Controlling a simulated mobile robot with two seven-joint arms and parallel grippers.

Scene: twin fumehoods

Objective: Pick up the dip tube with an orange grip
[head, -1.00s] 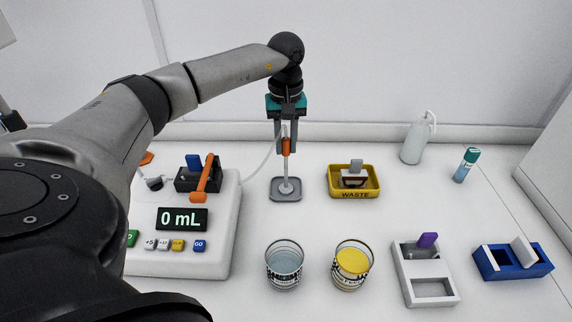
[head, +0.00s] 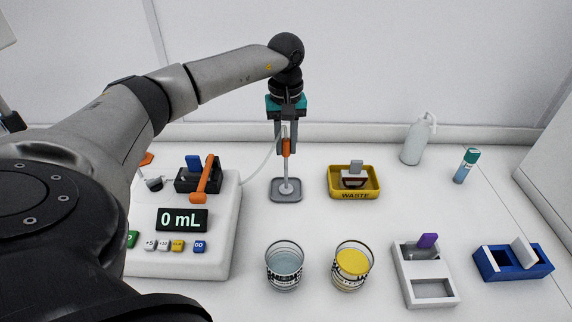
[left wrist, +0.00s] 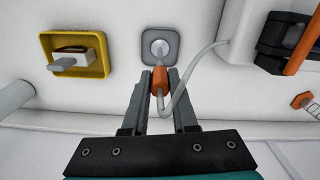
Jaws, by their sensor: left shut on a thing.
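The dip tube's orange grip (head: 286,147) is between the fingers of my left gripper (head: 286,150), which is shut on it. In the left wrist view the orange grip (left wrist: 159,82) sits between the two fingertips (left wrist: 160,75). The tube's pale lower part (head: 287,172) hangs upright, its lower end at a grey square holder (head: 286,195). I cannot tell whether the end touches the holder. A clear hose (head: 262,165) runs from the tube to the white dispenser (head: 222,255). My right gripper is out of view.
The yellow waste tray (head: 372,193) stands just right of the holder. Two beakers (head: 284,266) (head: 352,268) stand in front. An orange lever (head: 207,178) is on the dispenser, left. A wash bottle (head: 415,142), a grey rack (head: 432,288) and a blue rack (head: 510,271) are right.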

